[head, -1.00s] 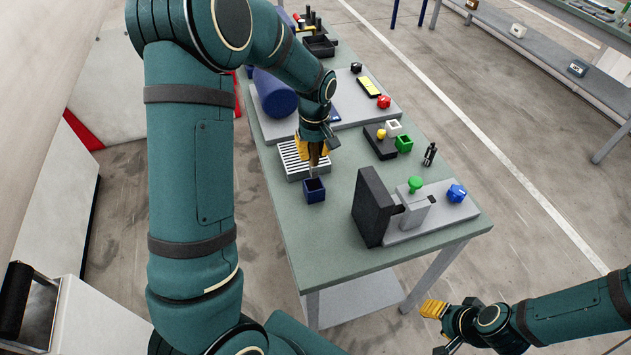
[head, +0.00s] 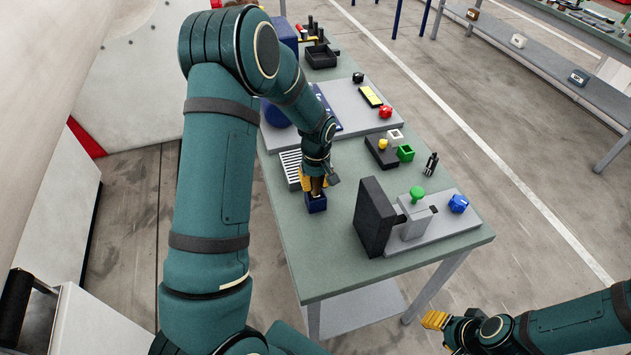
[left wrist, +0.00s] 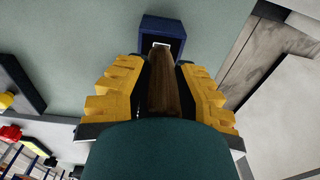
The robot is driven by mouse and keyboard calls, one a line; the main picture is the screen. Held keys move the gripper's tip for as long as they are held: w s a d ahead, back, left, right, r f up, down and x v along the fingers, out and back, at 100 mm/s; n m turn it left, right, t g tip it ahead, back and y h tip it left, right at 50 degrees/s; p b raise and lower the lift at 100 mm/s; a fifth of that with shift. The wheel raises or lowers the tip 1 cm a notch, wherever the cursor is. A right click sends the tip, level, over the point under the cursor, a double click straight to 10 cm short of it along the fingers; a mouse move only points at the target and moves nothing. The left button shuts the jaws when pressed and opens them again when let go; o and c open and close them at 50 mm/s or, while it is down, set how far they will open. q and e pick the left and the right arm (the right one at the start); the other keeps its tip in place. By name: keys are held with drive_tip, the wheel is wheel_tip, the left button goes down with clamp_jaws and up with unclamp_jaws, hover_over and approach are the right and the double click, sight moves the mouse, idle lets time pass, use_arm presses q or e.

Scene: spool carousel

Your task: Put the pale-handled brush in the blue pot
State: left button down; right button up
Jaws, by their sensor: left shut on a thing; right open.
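My left gripper (head: 312,184) is shut on the brush, directly above the blue pot (head: 317,205) on the green table. In the left wrist view the brush (left wrist: 166,88) shows as a brown, wood-like length between the yellow fingers (left wrist: 160,95). A pale end points at the mouth of the blue pot (left wrist: 176,27). The tip appears to be at or just inside the opening; how deep I cannot tell. In the head view the gripper mostly hides the brush. My right gripper (head: 437,320) is open and empty, beyond the table's front right.
A slatted rack (head: 291,168) stands just behind the pot. A dark upright block (head: 377,216) and a grey fixture with a green knob (head: 417,193) stand to the right. The table (head: 330,265) is clear in front of the pot.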

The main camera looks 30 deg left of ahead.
use_arm(q)
drive_tip(key=c, duration=0.9)
unclamp_jaws()
drive_tip(key=shift+f, duration=0.15)
drive_tip(key=shift+r, duration=0.25)
drive_tip(key=r, duration=1.2)
drive_tip(key=shift+d, duration=0.2)
drive_tip(key=shift+s+f, duration=0.15)
